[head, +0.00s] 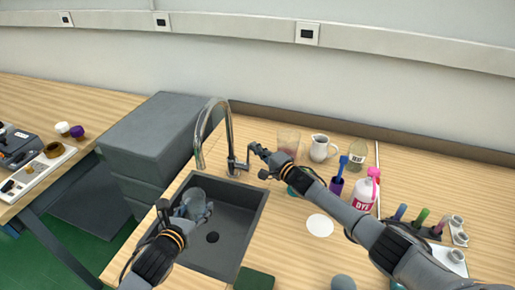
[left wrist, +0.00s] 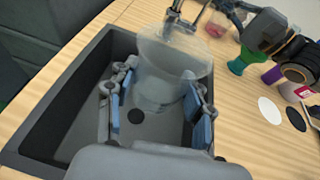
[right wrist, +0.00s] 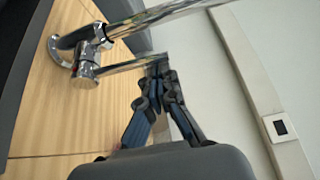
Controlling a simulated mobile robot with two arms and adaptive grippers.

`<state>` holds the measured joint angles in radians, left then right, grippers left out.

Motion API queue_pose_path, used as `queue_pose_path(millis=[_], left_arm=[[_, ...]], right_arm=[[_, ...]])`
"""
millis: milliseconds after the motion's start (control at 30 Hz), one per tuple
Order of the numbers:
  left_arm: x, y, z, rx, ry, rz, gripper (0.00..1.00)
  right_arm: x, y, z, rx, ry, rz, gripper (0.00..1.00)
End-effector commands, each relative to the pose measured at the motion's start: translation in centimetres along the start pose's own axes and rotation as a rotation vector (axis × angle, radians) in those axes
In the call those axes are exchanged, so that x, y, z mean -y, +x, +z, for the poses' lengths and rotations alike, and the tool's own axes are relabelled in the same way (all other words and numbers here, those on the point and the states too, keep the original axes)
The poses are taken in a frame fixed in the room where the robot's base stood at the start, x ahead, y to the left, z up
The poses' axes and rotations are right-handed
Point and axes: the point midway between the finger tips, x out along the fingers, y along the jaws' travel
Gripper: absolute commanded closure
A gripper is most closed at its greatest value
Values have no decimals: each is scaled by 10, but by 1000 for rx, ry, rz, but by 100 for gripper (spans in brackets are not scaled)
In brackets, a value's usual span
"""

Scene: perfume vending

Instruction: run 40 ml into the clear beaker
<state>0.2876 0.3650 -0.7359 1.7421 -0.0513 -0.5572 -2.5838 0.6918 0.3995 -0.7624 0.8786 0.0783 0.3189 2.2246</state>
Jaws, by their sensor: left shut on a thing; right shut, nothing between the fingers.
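The clear beaker (head: 192,200) is in my left gripper (head: 185,213), held upright over the dark sink (head: 215,259). In the left wrist view the beaker (left wrist: 172,58) sits between both fingers, wide rim up; I cannot make out a water level. The chrome tap (head: 228,125) arches above the sink, its spout over the beaker's area; no stream is discernible. My right gripper (head: 256,160) is shut and empty at the tap's side lever. In the right wrist view its fingertips (right wrist: 157,78) are at the end of the lever (right wrist: 130,66); contact is unclear.
Right of the sink stand a glass cup (head: 288,141), a white jug (head: 320,148), a bottle (head: 357,153), a purple cup (head: 336,186) and a pink-capped dye bottle (head: 364,190). A white disc (head: 320,225) lies on the counter. Grey boxes (head: 150,135) stand left of the sink.

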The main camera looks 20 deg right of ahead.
Motion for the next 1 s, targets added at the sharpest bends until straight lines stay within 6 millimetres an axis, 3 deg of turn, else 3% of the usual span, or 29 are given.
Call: queue_pose_path(millis=[667, 1000], left_arm=[[0, 0, 0, 0, 0, 0, 73], [0, 0, 0, 0, 0, 0, 73]], right_arm=[[-1, -4, 8, 4, -76, -45, 100], [-3, -12, 21, 3, -214, -127, 100]])
